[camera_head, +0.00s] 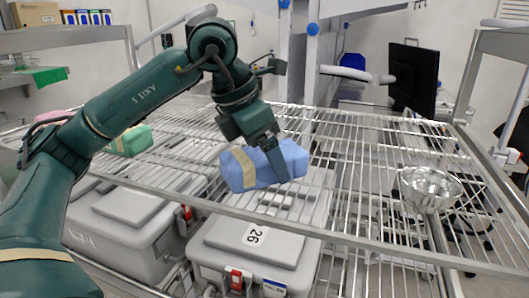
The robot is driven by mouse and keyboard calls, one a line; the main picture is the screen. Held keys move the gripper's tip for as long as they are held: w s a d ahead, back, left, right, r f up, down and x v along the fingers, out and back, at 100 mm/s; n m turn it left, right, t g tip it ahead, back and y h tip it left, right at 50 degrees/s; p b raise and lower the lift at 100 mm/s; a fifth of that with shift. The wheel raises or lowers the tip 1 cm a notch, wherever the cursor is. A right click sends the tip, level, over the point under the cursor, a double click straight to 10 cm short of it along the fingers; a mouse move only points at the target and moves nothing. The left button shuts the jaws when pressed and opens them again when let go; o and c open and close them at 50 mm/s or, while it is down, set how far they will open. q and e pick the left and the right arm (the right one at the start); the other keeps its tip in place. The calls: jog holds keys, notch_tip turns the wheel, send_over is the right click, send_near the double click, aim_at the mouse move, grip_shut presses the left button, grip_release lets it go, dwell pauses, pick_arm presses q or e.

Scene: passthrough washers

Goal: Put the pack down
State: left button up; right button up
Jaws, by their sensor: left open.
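A blue wrapped pack (236,172) with a beige tape band lies at the middle of the wire rack shelf (345,190), near its front edge. My left gripper (268,165) is at the pack, pointing down. One dark finger shows in front of the pack's right part; the other finger is hidden. The gripper is open, and I cannot tell whether a finger touches the pack. My right gripper does not show.
A green pack (131,141) lies on the rack at the left, behind my arm. A metal bowl (430,188) stands on the right. The wires between pack and bowl are clear.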

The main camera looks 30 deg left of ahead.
pick_arm(q)
jog(key=v, duration=1.2)
jog(key=shift+a, duration=0.1)
